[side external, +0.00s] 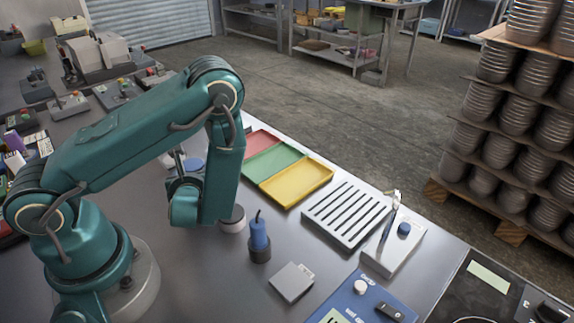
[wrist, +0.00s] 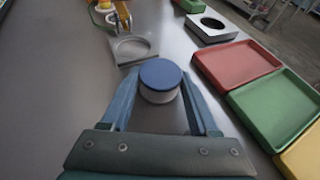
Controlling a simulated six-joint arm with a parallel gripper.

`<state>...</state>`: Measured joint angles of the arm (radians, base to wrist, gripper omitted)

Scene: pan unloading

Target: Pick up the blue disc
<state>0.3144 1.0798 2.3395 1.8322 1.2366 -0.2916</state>
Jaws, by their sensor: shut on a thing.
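The blue disc (wrist: 160,73) sits between the two fingertips of my gripper (wrist: 157,84) in the wrist view. Both fingers reach its sides, and my gripper is shut on it. A pale round part shows directly beneath the blue top; I cannot tell whether it belongs to the disc or is a separate support. In the side view a blue round top (side external: 193,164) shows partly behind my arm. My fingers there are mostly hidden by the arm, so the disc's height above the table is unclear.
Red (wrist: 236,70), green (wrist: 278,108) and yellow (side external: 296,187) trays stand in a row to the right. A grey block with a round recess (wrist: 132,48) lies ahead. A pale cylinder (side external: 232,220), a blue tool (side external: 259,236) and a slotted rack (side external: 347,215) stand nearer the camera.

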